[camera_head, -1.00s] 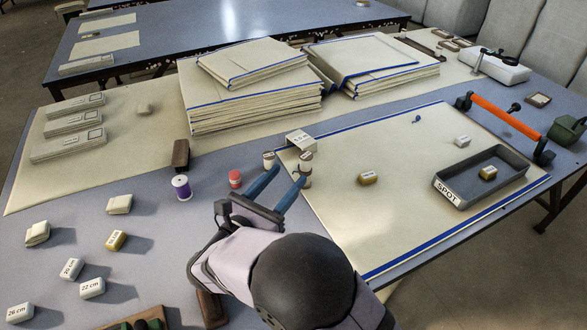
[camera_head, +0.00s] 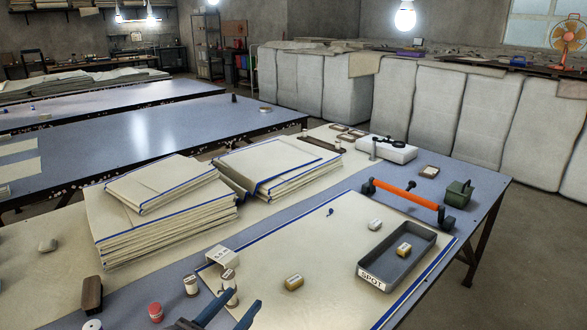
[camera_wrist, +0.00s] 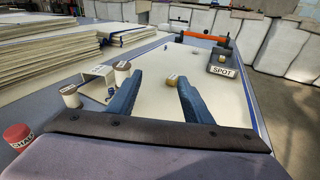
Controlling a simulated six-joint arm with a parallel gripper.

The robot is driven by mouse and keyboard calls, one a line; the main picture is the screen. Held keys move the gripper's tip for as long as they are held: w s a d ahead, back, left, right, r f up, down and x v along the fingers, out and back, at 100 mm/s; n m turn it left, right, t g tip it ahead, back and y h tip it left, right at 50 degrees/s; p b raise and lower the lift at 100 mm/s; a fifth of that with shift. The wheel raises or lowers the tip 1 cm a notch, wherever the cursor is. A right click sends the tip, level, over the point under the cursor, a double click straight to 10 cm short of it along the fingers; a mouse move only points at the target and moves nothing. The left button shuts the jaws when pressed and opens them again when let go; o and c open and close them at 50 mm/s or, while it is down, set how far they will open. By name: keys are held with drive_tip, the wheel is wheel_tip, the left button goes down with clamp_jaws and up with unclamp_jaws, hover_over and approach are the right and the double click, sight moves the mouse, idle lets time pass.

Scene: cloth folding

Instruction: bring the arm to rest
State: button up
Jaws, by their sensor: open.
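My gripper (camera_head: 228,309) shows at the bottom of the head view, with two blue fingers spread apart. It also shows in the wrist view (camera_wrist: 152,92), where nothing is between the fingers. It is above the near left part of the cream cloth (camera_head: 290,245), which lies flat with a blue edge. A small tan block (camera_head: 294,282) lies on the cloth beyond the fingers. Most of my arm is below the head view's frame.
A grey SPOT tray (camera_head: 372,275) holds a tan block (camera_head: 404,250). A bent white piece (camera_head: 221,254) and spools (camera_head: 191,285) stand left of my gripper. A red chalk pot (camera_head: 155,312) is nearby. Folded cloth stacks (camera_head: 165,230) and an orange-handled tool (camera_head: 405,195) lie farther back.

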drive_tip(key=s+d+r+m+g+h+p, duration=0.2)
drive_tip(key=d+m+g+p, duration=0.25)
drive_tip(key=d, duration=0.65)
drive_tip(key=s+d+r+m+g+h+p, duration=0.1)
drive_tip(key=d+m+g+p, duration=0.4)
drive_tip(key=d, duration=0.6)
drive_tip(key=s+d+r+m+g+y+p, duration=0.3)
drive_tip(key=s+m+p, duration=0.3)
drive_tip(key=m, duration=0.4)
drive_tip(key=s+d+r+m+g+y+p, duration=0.3)
drive_tip(key=s+m, duration=0.5)
drive_tip(key=m, duration=0.3)
drive_tip(key=d+r+y+p, duration=0.1)
drive_tip(key=y+p, duration=0.1)
drive_tip(key=y, duration=0.1)
drive_tip(key=shift+r+p, duration=0.25)
drive_tip(key=shift+p, duration=0.1)
